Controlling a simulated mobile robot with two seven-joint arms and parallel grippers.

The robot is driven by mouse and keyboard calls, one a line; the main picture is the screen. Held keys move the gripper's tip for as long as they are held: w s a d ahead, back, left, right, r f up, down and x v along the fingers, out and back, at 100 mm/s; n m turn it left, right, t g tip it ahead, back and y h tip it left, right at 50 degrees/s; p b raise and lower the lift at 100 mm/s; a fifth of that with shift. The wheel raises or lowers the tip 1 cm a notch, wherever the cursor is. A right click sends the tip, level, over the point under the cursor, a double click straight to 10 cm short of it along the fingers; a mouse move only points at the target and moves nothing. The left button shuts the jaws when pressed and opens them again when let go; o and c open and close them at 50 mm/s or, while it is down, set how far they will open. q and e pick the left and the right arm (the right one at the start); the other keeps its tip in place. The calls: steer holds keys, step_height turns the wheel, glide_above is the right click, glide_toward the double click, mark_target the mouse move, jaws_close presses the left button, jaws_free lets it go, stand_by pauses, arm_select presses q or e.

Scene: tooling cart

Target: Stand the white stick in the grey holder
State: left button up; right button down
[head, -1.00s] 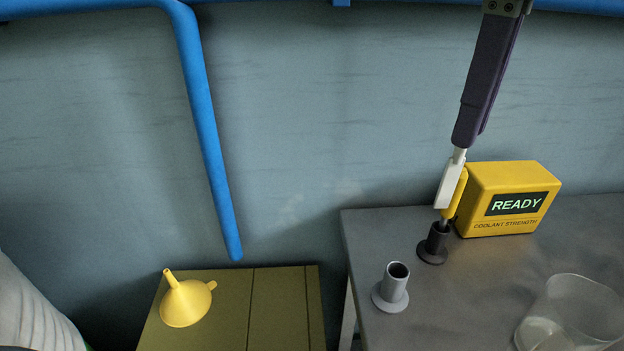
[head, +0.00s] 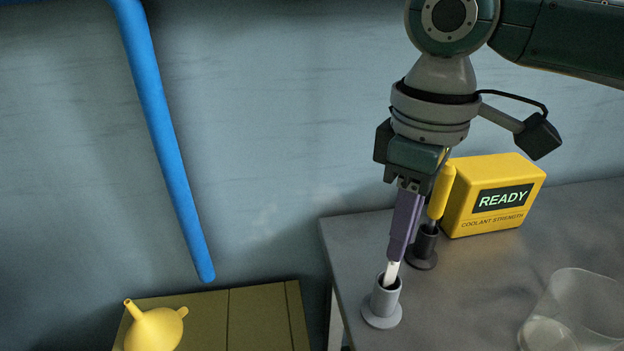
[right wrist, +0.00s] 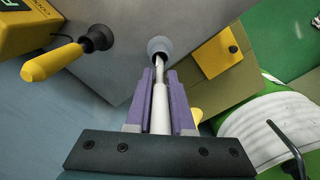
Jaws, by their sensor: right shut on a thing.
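The white stick (head: 392,271) is held close to upright between the purple fingers of my right gripper (head: 397,252). Its lower end is at the mouth of the grey holder (head: 383,305) and seems to be just inside it. The holder stands on the grey cart top near its left edge. In the right wrist view, the stick (right wrist: 160,108) runs between the fingers towards the holder (right wrist: 160,46). How deep the tip is cannot be seen. My left gripper is not in view.
A yellow-handled tool (head: 440,192) stands in a black holder (head: 423,247) just behind. A yellow READY box (head: 493,195) is beside it. A clear beaker (head: 575,312) stands at right. A yellow funnel (head: 153,328) lies on the olive surface at left.

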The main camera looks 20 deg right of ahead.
step_height(320, 180, down, 4)
steer(key=shift+f+b, duration=0.1)
steer(key=shift+b, duration=0.25)
steer(key=shift+f, duration=0.1)
steer(key=c, duration=0.8)
jaws_free()
step_height(320, 180, up, 12)
steer(key=shift+r+p, duration=0.25)
steer(key=shift+p, duration=0.9)
